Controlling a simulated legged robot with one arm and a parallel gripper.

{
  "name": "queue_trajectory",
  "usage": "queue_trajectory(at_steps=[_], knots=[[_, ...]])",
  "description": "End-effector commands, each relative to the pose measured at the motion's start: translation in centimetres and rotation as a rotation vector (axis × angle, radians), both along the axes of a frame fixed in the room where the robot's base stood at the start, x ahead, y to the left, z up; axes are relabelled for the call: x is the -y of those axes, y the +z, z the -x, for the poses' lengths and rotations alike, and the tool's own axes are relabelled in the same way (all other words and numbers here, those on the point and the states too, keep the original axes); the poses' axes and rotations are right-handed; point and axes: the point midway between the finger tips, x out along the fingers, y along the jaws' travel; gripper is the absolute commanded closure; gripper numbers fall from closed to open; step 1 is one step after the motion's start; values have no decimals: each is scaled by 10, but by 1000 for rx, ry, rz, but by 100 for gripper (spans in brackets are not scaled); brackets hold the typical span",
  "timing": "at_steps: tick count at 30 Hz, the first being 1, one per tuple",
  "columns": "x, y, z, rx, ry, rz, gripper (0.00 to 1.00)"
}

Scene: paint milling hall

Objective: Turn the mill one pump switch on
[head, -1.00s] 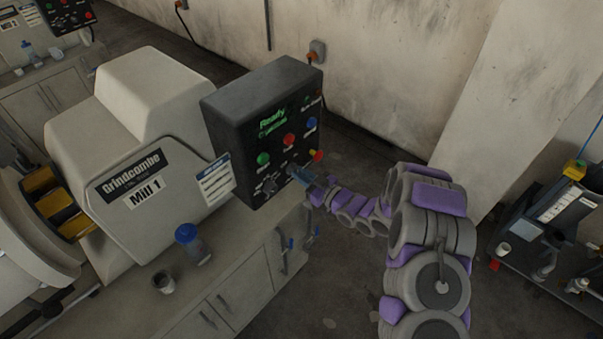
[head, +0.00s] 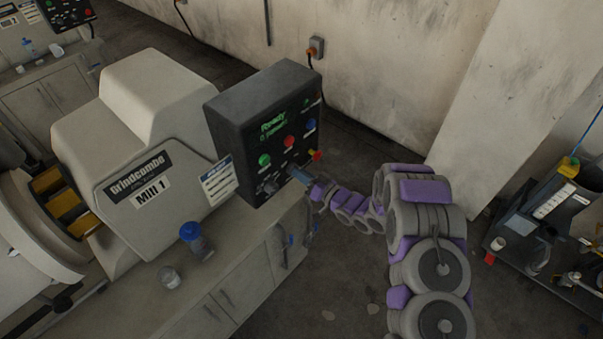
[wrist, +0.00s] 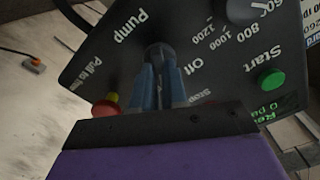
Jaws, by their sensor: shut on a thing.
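The mill one control box (head: 262,130) is a dark box with a lit green "Ready" display, on the bench beside the Mill 1 machine (head: 150,160). In the wrist view its panel (wrist: 190,30) shows tilted, with the labels "Pump" and "Off". The pump switch (wrist: 154,50) is a dark knob between my fingertips. My gripper (wrist: 160,75) is shut on it, and the fingers hide most of it. In the head view my gripper (head: 298,174) reaches the panel's lower part from the right. The knob's exact angle cannot be told.
Open floor lies right of the bench.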

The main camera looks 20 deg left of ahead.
Motion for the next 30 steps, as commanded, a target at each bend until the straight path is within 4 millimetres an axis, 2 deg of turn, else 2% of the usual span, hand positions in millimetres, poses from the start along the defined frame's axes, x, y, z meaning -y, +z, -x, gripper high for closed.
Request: queue_trajectory(at_steps=[13,14,21,30], knots=[[2,-1,-2,-11,-4,-2,100],[2,-1,-2,-11,-4,-2,84],[1,0,0,-8,-3,-2,62],[3,0,1,-7,-2,-3,62]])
